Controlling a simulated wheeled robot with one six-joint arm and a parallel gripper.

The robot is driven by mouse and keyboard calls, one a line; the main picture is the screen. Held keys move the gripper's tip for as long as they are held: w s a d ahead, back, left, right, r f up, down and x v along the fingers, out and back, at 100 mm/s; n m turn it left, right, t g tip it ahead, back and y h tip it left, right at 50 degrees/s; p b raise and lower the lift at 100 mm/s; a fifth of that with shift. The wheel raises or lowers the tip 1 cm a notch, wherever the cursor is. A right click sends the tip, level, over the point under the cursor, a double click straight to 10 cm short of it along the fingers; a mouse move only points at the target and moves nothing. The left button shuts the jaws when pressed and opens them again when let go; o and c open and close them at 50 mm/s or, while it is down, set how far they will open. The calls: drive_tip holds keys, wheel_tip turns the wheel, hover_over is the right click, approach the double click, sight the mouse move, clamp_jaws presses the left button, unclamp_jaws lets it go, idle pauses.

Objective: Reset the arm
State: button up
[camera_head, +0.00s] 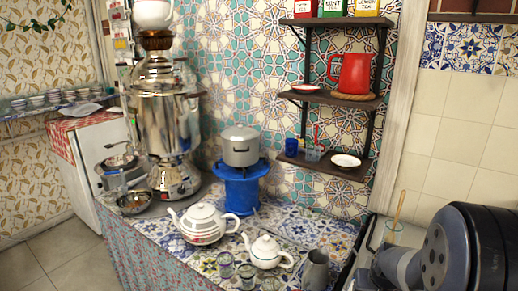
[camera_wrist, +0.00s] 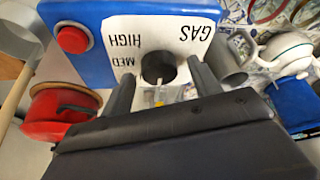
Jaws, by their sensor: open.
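My gripper (camera_wrist: 162,86) shows in the wrist view with its two dark fingers apart. They stand on either side of the black knob (camera_wrist: 158,67) of a blue gas panel (camera_wrist: 68,18). Nothing is clearly held; I cannot tell whether the fingers touch the knob. The panel has a white label reading GAS, HIGH and MED, and a red button (camera_wrist: 71,39). In the head view my dark arm (camera_head: 450,250) fills the lower right corner, and the gripper's fingers are not visible there.
A tiled counter holds a tall silver samovar (camera_head: 165,115), a grey pot (camera_head: 240,146) on a blue stand (camera_head: 240,188), a larger white teapot (camera_head: 202,224) and a smaller one (camera_head: 266,252). Shelves (camera_head: 325,98) hang above. In the wrist view a red pot (camera_wrist: 62,112) lies left.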

drive_tip(key=shift+a+m+h+b, duration=0.15)
drive_tip(key=shift+m+h+b, duration=0.5)
drive_tip(key=shift+m, duration=1.45)
drive_tip(key=v, duration=1)
drive_tip(key=shift+r, duration=0.4)
drive_tip(key=shift+w+a+g, duration=0.1)
drive_tip(key=shift+a+g, duration=0.1)
drive_tip(key=shift+g, duration=0.1)
